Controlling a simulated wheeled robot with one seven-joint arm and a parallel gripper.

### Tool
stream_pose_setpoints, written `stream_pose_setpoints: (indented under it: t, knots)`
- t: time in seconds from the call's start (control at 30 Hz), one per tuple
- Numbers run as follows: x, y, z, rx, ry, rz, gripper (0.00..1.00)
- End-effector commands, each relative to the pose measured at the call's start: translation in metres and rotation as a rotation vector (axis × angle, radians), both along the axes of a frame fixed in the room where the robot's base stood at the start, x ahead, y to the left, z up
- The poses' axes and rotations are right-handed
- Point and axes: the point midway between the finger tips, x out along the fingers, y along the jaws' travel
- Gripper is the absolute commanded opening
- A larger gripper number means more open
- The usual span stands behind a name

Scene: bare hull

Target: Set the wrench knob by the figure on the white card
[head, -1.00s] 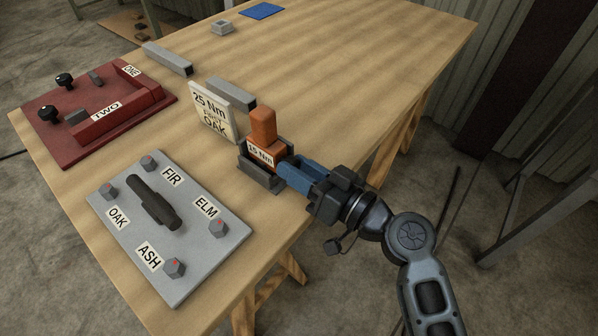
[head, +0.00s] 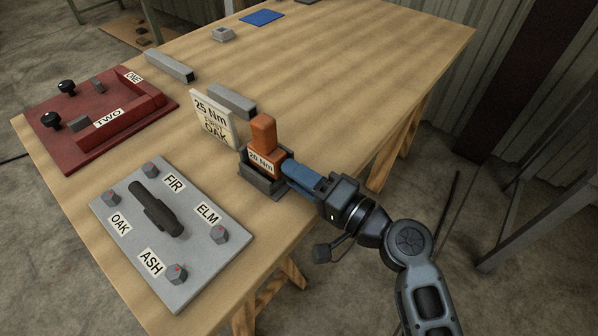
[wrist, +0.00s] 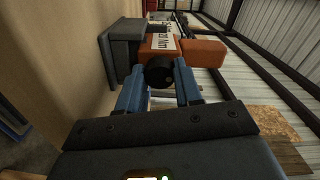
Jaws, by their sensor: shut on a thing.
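The white card (head: 214,118) stands on the table and reads "25 Nm", with "OAK" below. Right of it, the orange wrench (head: 263,132) stands upright in a dark grey holder (head: 262,186). The wrench's label reads "20 Nm" in the head view. My gripper (head: 287,172), with blue fingers, reaches in from the right at the wrench's side. In the wrist view, my gripper (wrist: 160,82) is shut on the black round knob (wrist: 160,70), which sits between both fingertips. The knob is hidden in the head view.
A grey plate (head: 185,270) with several bolts labelled FIR, OAK, ELM and ASH and a dark handle lies in front. A red fixture (head: 75,150) marked ONE and TWO lies at left. Grey bars (head: 168,65) lie behind. The table's right part is clear.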

Motion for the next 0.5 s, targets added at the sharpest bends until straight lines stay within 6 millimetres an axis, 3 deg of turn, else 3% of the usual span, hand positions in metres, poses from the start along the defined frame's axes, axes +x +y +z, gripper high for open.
stream_pose_setpoints:
  t: [0.5]
  knots:
    - [0.0002,-0.0004,0.0016,0.289,0.372,-0.002,0.04]
